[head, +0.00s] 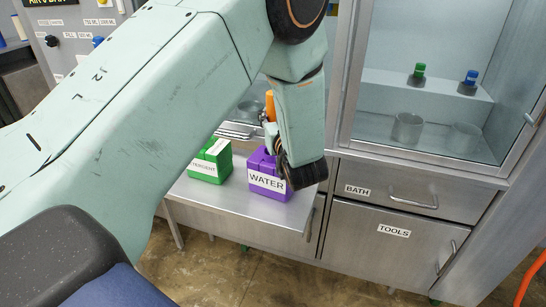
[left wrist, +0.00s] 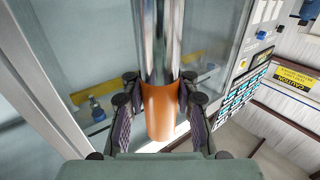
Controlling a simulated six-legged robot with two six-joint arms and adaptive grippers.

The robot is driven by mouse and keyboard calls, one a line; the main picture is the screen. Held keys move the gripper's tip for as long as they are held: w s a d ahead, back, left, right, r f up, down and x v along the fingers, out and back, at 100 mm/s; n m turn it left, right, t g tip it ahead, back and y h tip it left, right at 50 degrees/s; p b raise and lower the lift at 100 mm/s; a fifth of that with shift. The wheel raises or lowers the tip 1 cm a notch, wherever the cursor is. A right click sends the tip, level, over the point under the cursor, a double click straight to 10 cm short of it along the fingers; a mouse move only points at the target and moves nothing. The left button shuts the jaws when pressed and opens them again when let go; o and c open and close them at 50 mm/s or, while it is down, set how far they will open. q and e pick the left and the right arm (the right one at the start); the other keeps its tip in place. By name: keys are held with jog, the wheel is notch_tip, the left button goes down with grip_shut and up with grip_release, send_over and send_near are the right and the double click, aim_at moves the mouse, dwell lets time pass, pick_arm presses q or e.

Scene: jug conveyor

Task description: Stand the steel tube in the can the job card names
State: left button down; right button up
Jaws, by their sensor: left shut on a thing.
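My left gripper (head: 277,150) is at the purple can labelled WATER (head: 263,184) in the head view, covering part of it. In the left wrist view its fingers (left wrist: 160,108) are shut on the orange sleeve (left wrist: 160,118) of the steel tube (left wrist: 157,40). A piece of the orange sleeve (head: 270,106) shows beside my gripper in the head view. The tube's lower end is hidden, so I cannot tell whether it is in the can. A green can (head: 212,160), its label partly hidden and ending in TERGENT, stands left of the purple one. I see no readable job card.
Both cans stand on a steel shelf (head: 240,205). To the right is a glass-fronted cabinet with beakers (head: 407,128) and small bottles (head: 417,76). Drawers labelled BATH (head: 357,190) and TOOLS (head: 393,231) are below it. The left wrist view shows a button panel (left wrist: 243,92).

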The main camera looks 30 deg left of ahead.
pick_arm(q)
jog(key=f, duration=0.4)
jog(key=shift+w+a, duration=0.1)
jog(key=shift+w, duration=0.1)
jog(key=f+b, duration=0.1)
jog(key=f, duration=0.2)
jog(key=shift+s+f, duration=0.15)
jog(key=shift+s, duration=0.05)
jog(key=shift+w+f, duration=0.25)
jog(key=shift+f, duration=0.05)
jog(key=shift+s, duration=0.15)
jog(key=c, duration=1.5)
grip_release()
jog(key=o, duration=0.5)
jog(key=shift+f, duration=0.2)
jog(key=shift+c, duration=0.2)
jog(key=shift+r, duration=0.1)
